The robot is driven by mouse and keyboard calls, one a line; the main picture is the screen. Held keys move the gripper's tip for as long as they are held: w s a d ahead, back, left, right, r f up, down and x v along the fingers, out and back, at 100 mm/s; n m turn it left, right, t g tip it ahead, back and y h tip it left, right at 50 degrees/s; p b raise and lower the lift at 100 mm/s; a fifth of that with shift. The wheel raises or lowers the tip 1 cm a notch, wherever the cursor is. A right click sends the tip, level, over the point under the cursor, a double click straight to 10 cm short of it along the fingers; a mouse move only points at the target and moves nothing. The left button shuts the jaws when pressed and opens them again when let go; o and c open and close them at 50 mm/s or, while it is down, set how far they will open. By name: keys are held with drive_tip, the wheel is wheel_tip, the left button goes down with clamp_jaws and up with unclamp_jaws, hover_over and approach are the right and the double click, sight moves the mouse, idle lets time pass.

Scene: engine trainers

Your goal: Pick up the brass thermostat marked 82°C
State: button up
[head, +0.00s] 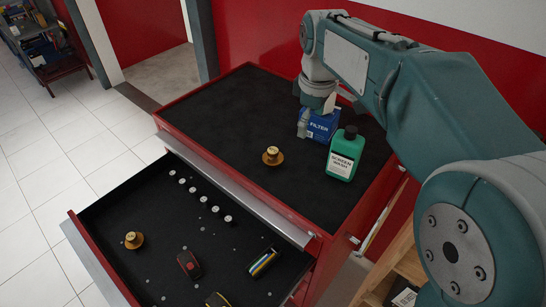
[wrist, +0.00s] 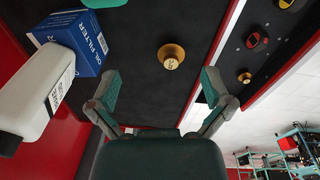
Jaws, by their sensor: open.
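A brass thermostat (head: 272,156) stands on the black top of the red cabinet, left of the green bottle. It also shows in the wrist view (wrist: 171,55), ahead of my gripper and roughly between its fingers, not touched. A second brass thermostat (head: 133,240) stands in the open drawer at left; the wrist view shows it at right (wrist: 244,78). The markings on both are too small to read. My gripper (wrist: 160,88) is open and empty. In the head view my gripper (head: 304,124) hangs by the blue box, partly hidden by its own wrist.
A blue filter box (head: 322,125) and a green screen wash bottle (head: 343,153) stand close to my gripper. The wrist view shows a white container (wrist: 28,105) at left. The drawer (head: 158,205) holds several small round parts and tools. The cabinet top's left part is clear.

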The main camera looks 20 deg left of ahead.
sight(273, 150)
drive_tip(key=a+f+n, duration=0.1)
drive_tip(key=a, duration=0.2)
drive_tip(key=a+f+n, duration=0.1)
drive_tip(key=a, duration=0.2)
drive_tip(key=a+f+n, duration=0.1)
drive_tip(key=a+f, duration=0.1)
drive_tip(key=a, duration=0.1)
drive_tip(key=shift+a+n+g+h, duration=0.1)
drive_tip(key=shift+n+g+h, duration=0.2)
drive_tip(key=shift+g, duration=0.1)
wheel_tip(273, 150, down, 5)
drive_tip(key=shift+r, duration=0.15)
drive_tip(key=shift+w+f, duration=0.2)
drive_tip(key=shift+f, duration=2.85)
drive_tip(key=c, duration=1)
